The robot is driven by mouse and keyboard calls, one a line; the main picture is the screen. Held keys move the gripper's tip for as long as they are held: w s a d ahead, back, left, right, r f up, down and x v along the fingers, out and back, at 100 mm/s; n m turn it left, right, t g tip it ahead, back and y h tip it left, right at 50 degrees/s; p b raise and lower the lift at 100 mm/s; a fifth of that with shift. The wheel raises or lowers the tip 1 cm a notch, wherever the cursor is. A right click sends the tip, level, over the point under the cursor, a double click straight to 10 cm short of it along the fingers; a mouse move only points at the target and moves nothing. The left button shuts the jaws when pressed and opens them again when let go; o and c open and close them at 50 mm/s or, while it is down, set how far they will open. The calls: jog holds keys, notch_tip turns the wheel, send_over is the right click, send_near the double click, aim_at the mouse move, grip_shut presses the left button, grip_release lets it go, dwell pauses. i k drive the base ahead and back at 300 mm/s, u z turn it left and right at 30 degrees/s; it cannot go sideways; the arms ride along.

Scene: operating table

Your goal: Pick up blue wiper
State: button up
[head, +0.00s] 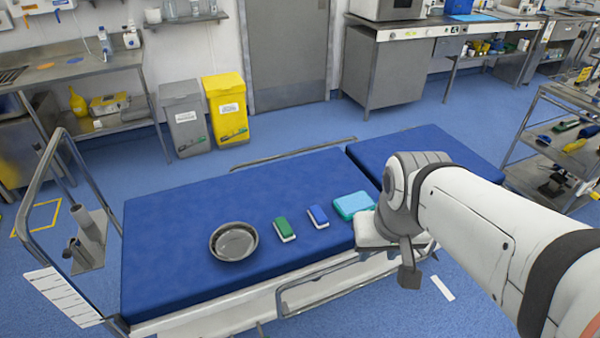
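The blue wiper (318,216) lies on the blue padded top of the operating table (180,255). It is a small block with a pale lower edge. A green wiper (284,228) of similar shape lies just left of it, apart from it. My gripper (408,275) is at the table's near edge, right of the blue wiper and clear of it. A dark finger-like part points down there. The rest of my gripper is hidden behind my wrist, so I cannot tell its opening or whether it holds anything.
A light-blue box (353,205) lies right of the blue wiper, close to my wrist. A round steel bowl (233,241) stands left of the green wiper. Metal side rails (330,282) run along the table. The table's left part is bare.

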aim_at(318, 216)
jog(key=z, duration=0.2)
jog(key=i, duration=0.85)
jog(key=u, duration=0.1)
